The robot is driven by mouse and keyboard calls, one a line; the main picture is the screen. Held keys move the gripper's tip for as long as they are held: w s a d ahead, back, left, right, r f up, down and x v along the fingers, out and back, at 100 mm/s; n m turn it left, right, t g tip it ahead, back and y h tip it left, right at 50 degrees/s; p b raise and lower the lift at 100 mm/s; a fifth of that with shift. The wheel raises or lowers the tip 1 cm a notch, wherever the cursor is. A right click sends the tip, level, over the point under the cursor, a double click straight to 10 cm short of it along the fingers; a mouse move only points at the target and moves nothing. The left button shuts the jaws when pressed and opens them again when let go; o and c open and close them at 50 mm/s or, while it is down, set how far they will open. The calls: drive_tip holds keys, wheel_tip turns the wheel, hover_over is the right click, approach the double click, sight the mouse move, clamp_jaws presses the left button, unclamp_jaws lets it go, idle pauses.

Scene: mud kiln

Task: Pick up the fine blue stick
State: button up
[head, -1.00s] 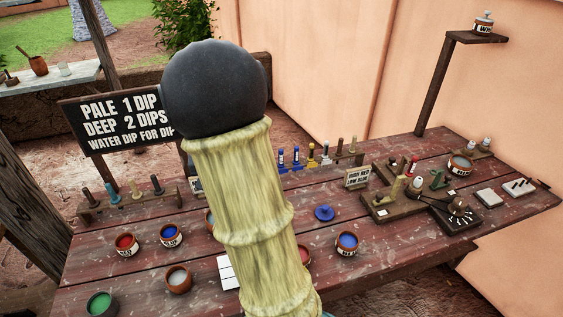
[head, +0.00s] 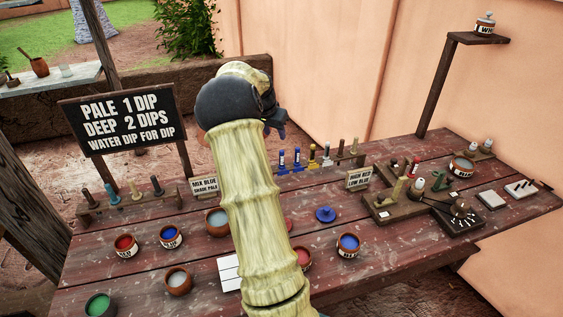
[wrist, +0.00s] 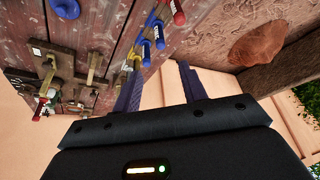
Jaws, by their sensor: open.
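Two blue sticks stand upright side by side in the rack at the back of the table, the left one (head: 282,158) and the right one (head: 297,156). In the wrist view a blue stick (wrist: 146,52) and another blue stick (wrist: 159,33) show. Their labels are too small to read, so I cannot tell which is fine. My gripper (wrist: 162,78) is open and empty, its two dark fingers spread apart near the sticks, not around either. In the head view my arm hides most of the gripper and part of the rack.
Yellow and brown sticks (head: 326,154) stand right of the blue ones, and a red stick (wrist: 178,12) shows near them in the wrist view. Paint pots (head: 171,236) stand along the table front. A sign (head: 120,118) and small card (head: 205,188) stand behind. The wall is close behind.

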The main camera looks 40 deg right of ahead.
sight(281, 151)
drive_tip(key=p+x, duration=0.2)
drive_tip(key=x, duration=0.9)
drive_tip(key=shift+w+d+f, duration=0.1)
drive_tip(key=shift+f, duration=0.4)
drive_tip(key=shift+a+p+x, duration=0.2)
drive_tip(key=shift+p+x, duration=0.85)
drive_tip(key=shift+x, duration=1.5)
drive_tip(key=shift+f, duration=0.1)
clamp_jaws()
